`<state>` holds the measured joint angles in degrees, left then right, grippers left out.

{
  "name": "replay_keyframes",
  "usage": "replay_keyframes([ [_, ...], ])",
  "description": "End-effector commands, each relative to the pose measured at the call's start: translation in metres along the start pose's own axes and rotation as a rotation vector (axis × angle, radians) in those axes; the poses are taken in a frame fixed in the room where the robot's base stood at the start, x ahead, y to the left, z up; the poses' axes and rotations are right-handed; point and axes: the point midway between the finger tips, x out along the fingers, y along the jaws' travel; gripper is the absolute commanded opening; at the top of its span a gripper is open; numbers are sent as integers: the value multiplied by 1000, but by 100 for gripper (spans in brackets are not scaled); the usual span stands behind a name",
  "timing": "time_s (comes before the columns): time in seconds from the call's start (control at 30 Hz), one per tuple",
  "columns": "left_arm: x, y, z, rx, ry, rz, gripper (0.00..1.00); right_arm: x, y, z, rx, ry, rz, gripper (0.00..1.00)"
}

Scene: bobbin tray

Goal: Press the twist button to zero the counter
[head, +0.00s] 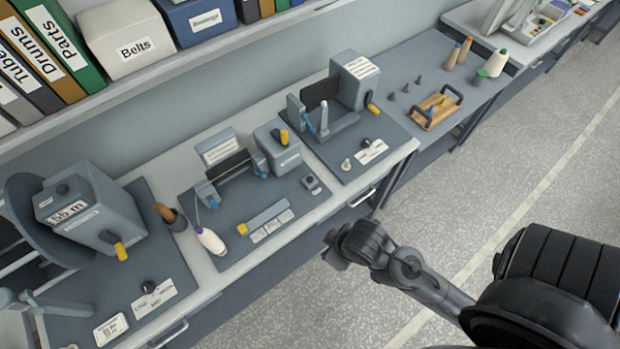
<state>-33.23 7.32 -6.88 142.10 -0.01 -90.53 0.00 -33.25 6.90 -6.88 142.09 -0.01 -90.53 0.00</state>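Three grey bench devices stand on dark mats, and their small lettering is mostly unreadable, so I cannot tell which button is the twist button. The middle device (284,152) has two clamps, a yellow handle and a small box with a round button (312,183) at its right front. The left device (98,212) shows a "55 m" counter (66,213); a black knob (149,286) sits before it. The right device (354,80) has a black knob (366,142) in front. My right gripper (332,249) hangs over the floor, apart from the bench; its finger opening is unclear. My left gripper is out of view.
A white bobbin (211,241) with a purple tip stands at the middle mat's left edge, near a brown peg (165,212). A wooden tray (433,112) and several cones lie at the back right. A shelf (150,72) with binders and boxes overhangs the bench's rear.

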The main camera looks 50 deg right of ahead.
Motion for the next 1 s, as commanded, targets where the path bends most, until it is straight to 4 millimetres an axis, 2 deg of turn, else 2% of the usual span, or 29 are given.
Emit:
replay_keyframes([
  [0.03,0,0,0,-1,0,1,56,0,0,0,0,0,0,26],
  [0.2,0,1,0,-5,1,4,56,0,0,0,0,0,0,0],
  [1.0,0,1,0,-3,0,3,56,0,0,0,0,0,0,0],
])
